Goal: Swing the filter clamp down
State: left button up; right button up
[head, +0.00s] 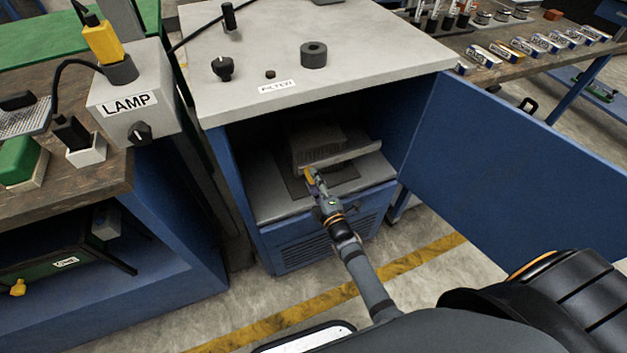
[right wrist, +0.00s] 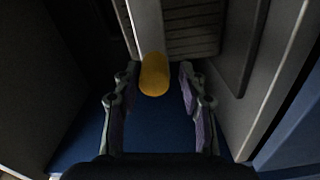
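The filter clamp appears as a pale grey bar (right wrist: 148,28) with a rounded yellow grip (right wrist: 154,75) at its end. The grip also shows in the head view (head: 309,174), inside the open cabinet in front of a grey ribbed filter unit (head: 322,146). My right gripper (right wrist: 157,78) is open, with one finger on each side of the yellow grip. Gaps show between the grip and both fingers. In the head view my right gripper (head: 313,182) covers part of the clamp. My left gripper is not in view.
The blue cabinet's door (head: 510,160) stands open to the right. The cabinet top (head: 380,50) carries black knobs and a label above the opening. Dark side walls stand close around my right gripper. A LAMP box (head: 130,105) sits on the bench at left.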

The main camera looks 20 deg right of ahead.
jog(key=shift+o, duration=0.5)
jog(key=shift+r, duration=0.1)
jog(key=s+d, duration=0.1)
jog(key=s, duration=1.1)
